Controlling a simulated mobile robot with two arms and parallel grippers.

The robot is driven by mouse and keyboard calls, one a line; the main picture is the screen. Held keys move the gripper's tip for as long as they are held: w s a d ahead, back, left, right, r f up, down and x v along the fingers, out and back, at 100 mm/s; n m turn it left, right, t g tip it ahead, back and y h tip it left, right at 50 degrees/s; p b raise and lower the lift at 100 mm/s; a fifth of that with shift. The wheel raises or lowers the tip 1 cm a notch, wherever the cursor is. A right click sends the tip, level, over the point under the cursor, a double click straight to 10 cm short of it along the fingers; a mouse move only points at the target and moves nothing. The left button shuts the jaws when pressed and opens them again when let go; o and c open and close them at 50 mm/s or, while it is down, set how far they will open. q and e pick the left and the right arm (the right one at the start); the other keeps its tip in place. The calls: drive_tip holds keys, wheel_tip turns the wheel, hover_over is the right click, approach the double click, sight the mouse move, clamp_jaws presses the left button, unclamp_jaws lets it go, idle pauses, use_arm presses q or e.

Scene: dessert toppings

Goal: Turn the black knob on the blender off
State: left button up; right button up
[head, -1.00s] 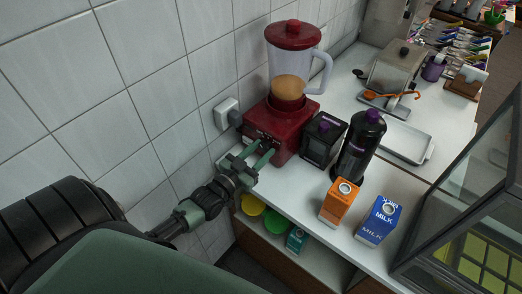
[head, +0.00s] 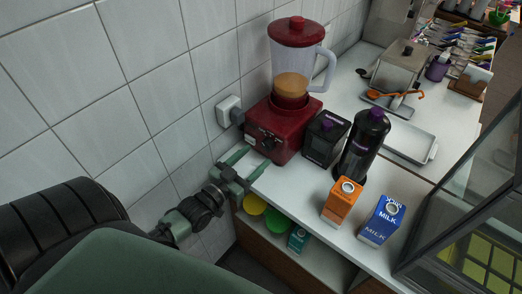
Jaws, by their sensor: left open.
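The red blender (head: 288,119) stands on the white counter against the tiled wall, with a clear jug holding a tan mix and a red lid. Its black knob (head: 268,142) is on the front of the red base, small in this view, so I cannot tell which way it is set. My left gripper (head: 247,160) is open and empty in front of the base, its two green fingers pointing toward it. The fingertips look a little short of the knob. My right gripper is not in view.
A black box (head: 324,139) and a black bottle (head: 362,146) stand right of the blender. An orange carton (head: 341,203) and a blue milk carton (head: 381,220) are nearer. A glass case (head: 470,200) is at right. A shelf below holds coloured items.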

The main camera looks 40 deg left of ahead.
use_arm(q)
drive_tip(key=s, duration=0.3)
drive_tip(key=shift+s+a, duration=0.1)
idle(0.4)
